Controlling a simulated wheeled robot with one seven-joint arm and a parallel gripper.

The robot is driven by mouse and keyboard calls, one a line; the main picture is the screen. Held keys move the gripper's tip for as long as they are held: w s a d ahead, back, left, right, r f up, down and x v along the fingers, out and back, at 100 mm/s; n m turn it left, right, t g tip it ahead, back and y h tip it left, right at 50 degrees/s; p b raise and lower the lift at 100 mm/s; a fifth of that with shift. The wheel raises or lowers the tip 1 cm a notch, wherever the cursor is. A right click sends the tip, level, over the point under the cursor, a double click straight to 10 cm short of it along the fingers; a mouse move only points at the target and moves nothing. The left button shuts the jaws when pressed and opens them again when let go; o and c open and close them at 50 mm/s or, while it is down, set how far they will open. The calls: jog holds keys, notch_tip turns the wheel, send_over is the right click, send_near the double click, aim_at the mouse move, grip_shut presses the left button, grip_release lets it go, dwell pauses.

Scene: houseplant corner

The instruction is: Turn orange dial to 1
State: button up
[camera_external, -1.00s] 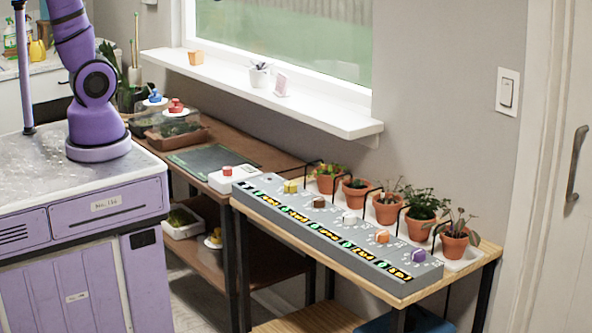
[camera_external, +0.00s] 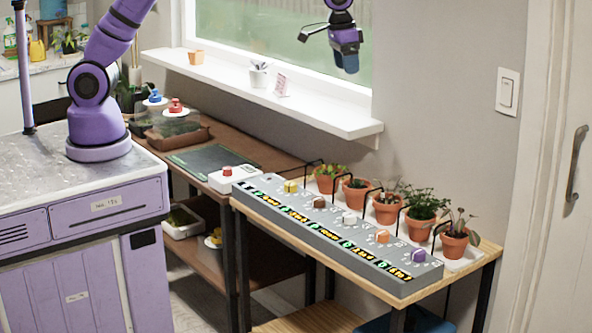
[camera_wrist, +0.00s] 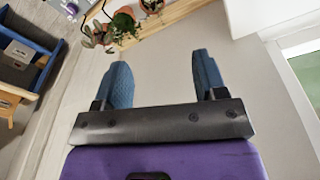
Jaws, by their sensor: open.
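The orange dial (camera_external: 382,236) sits on the grey control panel (camera_external: 330,240), between a white dial (camera_external: 349,217) and a purple dial (camera_external: 418,256). Its setting is too small to read. A yellow dial (camera_external: 290,186) and a brown dial (camera_external: 319,202) are further left on the panel. My gripper (camera_external: 347,68) is high in front of the window, well above the panel and touching nothing. In the wrist view its two blue fingers (camera_wrist: 164,80) are apart with nothing between them.
Potted plants (camera_external: 386,207) stand in a row behind the panel, with thin black tubes (camera_external: 404,216) arching near them. The window sill (camera_external: 262,92) juts out above left, holding small pots. A white box with a red button (camera_external: 228,178) adjoins the panel's left end.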

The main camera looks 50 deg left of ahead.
jog(key=s+d+f+m, duration=0.1)
jog(key=d+f, duration=1.2)
jog(key=m+g+y, duration=0.1)
send_over(383, 232)
notch_tip(383, 232, down, 13)
notch_tip(383, 232, down, 10)
jog(key=shift+f, duration=0.1)
jog(key=shift+c, duration=0.4)
jog(key=c, duration=0.8)
jog(key=shift+c, duration=0.2)
